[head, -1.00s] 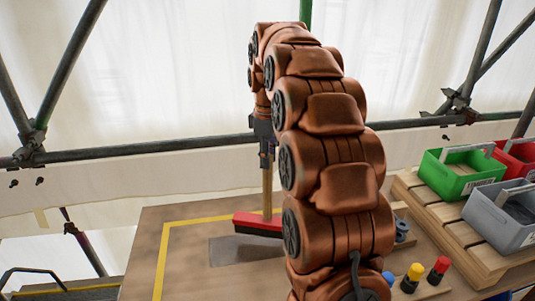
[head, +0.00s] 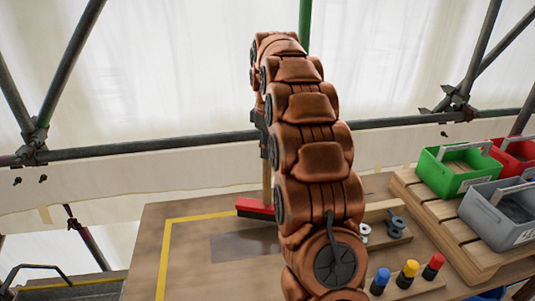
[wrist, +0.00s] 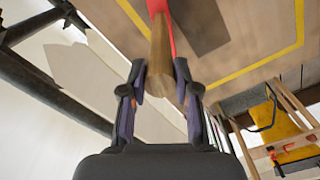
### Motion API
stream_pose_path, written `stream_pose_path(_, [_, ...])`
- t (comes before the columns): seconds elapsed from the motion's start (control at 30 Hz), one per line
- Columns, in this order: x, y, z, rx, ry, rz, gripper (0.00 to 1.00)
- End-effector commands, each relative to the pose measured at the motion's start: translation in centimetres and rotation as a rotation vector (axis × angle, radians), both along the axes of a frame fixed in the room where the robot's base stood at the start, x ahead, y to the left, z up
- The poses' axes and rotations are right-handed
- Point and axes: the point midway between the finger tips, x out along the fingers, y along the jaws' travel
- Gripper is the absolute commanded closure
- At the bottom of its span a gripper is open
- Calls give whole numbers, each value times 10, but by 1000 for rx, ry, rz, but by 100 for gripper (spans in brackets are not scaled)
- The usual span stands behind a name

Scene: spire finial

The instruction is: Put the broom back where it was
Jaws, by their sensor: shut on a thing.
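The broom has a red head (head: 255,209) with dark bristles and a wooden handle (head: 266,180). My gripper (head: 265,143) is shut on the upper handle, and the broom hangs roughly upright from it. In the wrist view the handle (wrist: 160,58) runs between the two fingers of my gripper (wrist: 160,80), with the red head beyond it. The head is over the far part of the wooden table (head: 190,265), beyond a grey rectangular patch (head: 240,247). Whether the bristles touch the table I cannot tell. My arm hides the right end of the head.
A yellow line (head: 165,250) borders the table's left and far sides. Green (head: 457,170), red and grey bins sit on a slatted pallet. A scaffold rail (head: 150,147) crosses behind.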

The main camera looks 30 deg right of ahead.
Motion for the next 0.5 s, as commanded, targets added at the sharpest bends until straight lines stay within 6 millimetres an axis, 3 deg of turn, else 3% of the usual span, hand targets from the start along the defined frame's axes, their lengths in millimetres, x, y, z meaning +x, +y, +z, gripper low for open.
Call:
stream_pose_path(0.3, [0,0,-23,-1,-1,0,100])
stream_pose_path(0.5, [0,0,-24,-1,-2,0,100])
